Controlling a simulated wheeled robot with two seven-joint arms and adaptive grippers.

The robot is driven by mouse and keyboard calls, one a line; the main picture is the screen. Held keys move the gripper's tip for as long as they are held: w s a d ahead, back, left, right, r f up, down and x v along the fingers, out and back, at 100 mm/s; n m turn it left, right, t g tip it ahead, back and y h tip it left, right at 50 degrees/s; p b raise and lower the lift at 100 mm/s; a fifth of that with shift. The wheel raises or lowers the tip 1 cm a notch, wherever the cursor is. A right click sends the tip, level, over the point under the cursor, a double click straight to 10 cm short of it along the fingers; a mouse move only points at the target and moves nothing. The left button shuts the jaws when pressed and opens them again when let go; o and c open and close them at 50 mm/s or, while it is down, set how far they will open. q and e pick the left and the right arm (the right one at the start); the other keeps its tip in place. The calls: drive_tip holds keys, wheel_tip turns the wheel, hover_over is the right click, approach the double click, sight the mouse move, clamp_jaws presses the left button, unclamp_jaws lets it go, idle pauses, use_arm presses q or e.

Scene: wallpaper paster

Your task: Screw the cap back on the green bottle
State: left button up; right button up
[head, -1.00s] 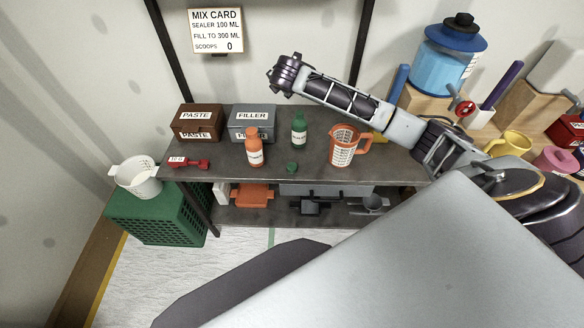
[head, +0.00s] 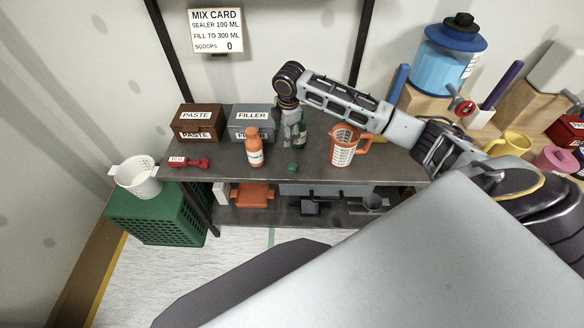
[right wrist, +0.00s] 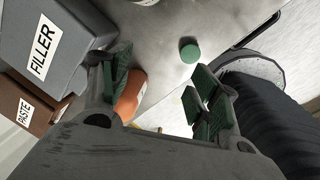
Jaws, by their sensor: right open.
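The green bottle (head: 302,133) stands on the grey shelf, partly hidden by my right gripper (head: 290,141). I cannot make out its top or pick it out in the right wrist view. The green cap (head: 292,168) lies on the shelf in front of it, near the edge. It also shows in the right wrist view (right wrist: 190,51), beyond the fingertips. My right gripper (right wrist: 160,75) is open, pointing down just left of the bottle; I cannot tell whether it touches it. My left gripper is out of view.
An orange bottle (head: 254,148) stands left of the cap; an orange measuring jug (head: 342,148) stands to the right. The filler box (head: 251,120) and paste box (head: 197,122) sit behind. A red scoop (head: 189,162) lies left. Bare shelf (head: 225,165) shows between scoop and orange bottle.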

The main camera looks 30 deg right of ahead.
drive_tip(key=s+m, duration=0.1)
drive_tip(key=s+g, duration=0.1)
drive_tip(key=s, duration=0.1)
drive_tip(key=shift+s+a+f+m+g, duration=0.1)
drive_tip(key=shift+s+m+g, duration=0.05)
drive_tip(key=shift+m+g, duration=0.2)
hover_over(292, 166)
drive_tip(key=shift+w+a+f, duration=0.1)
drive_tip(key=shift+w+f, duration=0.1)
drive_tip(key=shift+f, duration=1.95)
drive_tip(key=shift+w+a+f, duration=0.1)
drive_tip(key=shift+w+f, duration=0.05)
drive_tip(key=shift+f, duration=2)
drive_tip(key=shift+s+f+p, duration=0.2)
drive_tip(key=shift+f+p, duration=0.15)
drive_tip(key=shift+f, duration=0.6)
drive_tip(key=shift+s+f+p, duration=0.2)
drive_tip(key=shift+f+p, duration=0.1)
drive_tip(key=shift+f, duration=1.35)
